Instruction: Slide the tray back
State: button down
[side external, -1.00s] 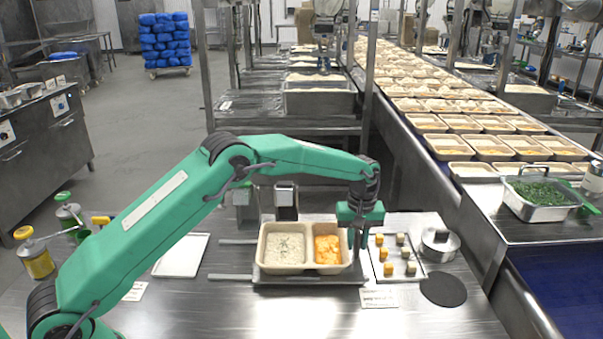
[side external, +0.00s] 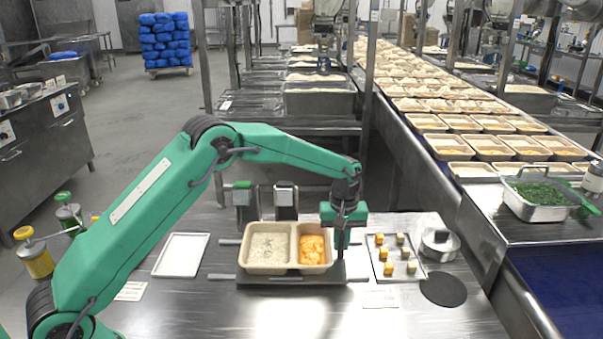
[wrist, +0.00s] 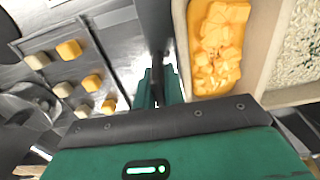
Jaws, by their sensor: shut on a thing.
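A beige two-compartment tray (side external: 293,259) sits on a grey metal sliding carriage (side external: 290,280). Its left compartment holds white rice with green flecks and the right one holds orange chunks. The carriage sits across two metal rails (side external: 222,277). My gripper (side external: 341,246) is low at the tray's right end. In the wrist view my gripper (wrist: 158,88) is shut on a dark grey upright handle (wrist: 154,30) beside the tray (wrist: 272,50). The handle's base and the exact finger contact are hidden.
A white plate (side external: 181,255) lies left of the rails. Two dispensers (side external: 286,202) stand behind the tray.

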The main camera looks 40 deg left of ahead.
jog(key=shift+s+a+r, duration=0.1)
jog(key=shift+s+a, duration=2.5)
jog(key=shift+a, duration=0.1)
jog(key=c, duration=1.8)
grip_release()
jog(key=shift+o, duration=0.2)
jog(key=shift+d, duration=0.1)
jog(key=shift+r, duration=0.2)
notch_tip(320, 180, up, 7)
jog(key=shift+r, duration=0.15)
